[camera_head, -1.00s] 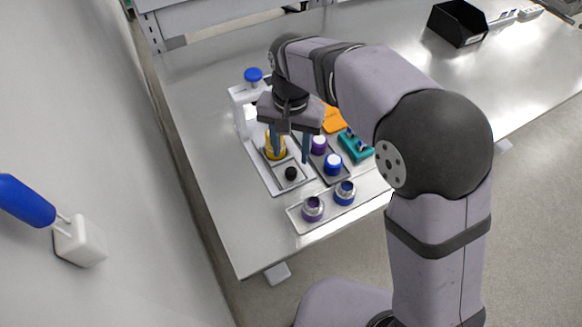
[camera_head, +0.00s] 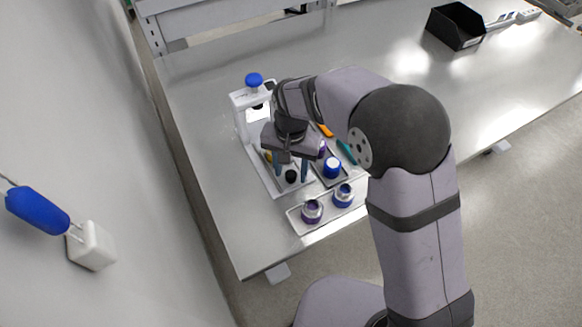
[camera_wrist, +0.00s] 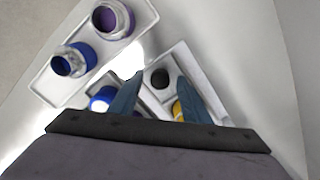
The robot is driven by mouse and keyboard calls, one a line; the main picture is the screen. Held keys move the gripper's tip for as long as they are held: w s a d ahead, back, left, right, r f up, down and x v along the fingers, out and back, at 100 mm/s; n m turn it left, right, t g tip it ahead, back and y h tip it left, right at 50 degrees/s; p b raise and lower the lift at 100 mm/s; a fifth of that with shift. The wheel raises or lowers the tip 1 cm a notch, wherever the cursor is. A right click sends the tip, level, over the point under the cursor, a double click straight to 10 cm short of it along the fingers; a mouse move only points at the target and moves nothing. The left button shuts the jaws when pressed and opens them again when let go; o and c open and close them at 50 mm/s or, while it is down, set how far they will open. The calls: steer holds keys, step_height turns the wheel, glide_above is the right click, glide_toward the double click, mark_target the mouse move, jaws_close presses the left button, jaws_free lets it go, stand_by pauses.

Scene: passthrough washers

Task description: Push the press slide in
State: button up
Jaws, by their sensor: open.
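The press (camera_head: 240,102) is a white frame with a blue top knob (camera_head: 254,79), at the left of the workspace. Its pale slide tray (camera_head: 270,183) extends from the frame toward the camera and carries a black knob (camera_head: 291,176) near its front end. My gripper (camera_head: 291,170) is open, pointing down, with its fingers on either side of the black knob as seen from the head. In the wrist view the black knob (camera_wrist: 159,77) shows between the open fingertips (camera_wrist: 158,82); I cannot tell whether they touch it. A yellow part (camera_wrist: 177,110) on the slide is mostly hidden by a finger.
A light tray (camera_head: 318,228) with a purple-ringed jar (camera_head: 312,211) and a blue-ringed jar (camera_head: 343,195) lies in front. A dark tray with a blue-and-white part (camera_head: 332,167) is just right of my gripper. A black bin (camera_head: 456,25) stands far right.

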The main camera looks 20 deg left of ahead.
jaws_close()
steer(key=shift+w+a+p, duration=0.9)
steer(key=shift+w+a, duration=1.85)
steer(key=shift+w, duration=0.05)
jaws_free()
steer(key=shift+s, duration=0.1)
steer(key=shift+r, duration=0.1)
steer(key=shift+r+b, duration=1.3)
steer(key=shift+r, duration=2.3)
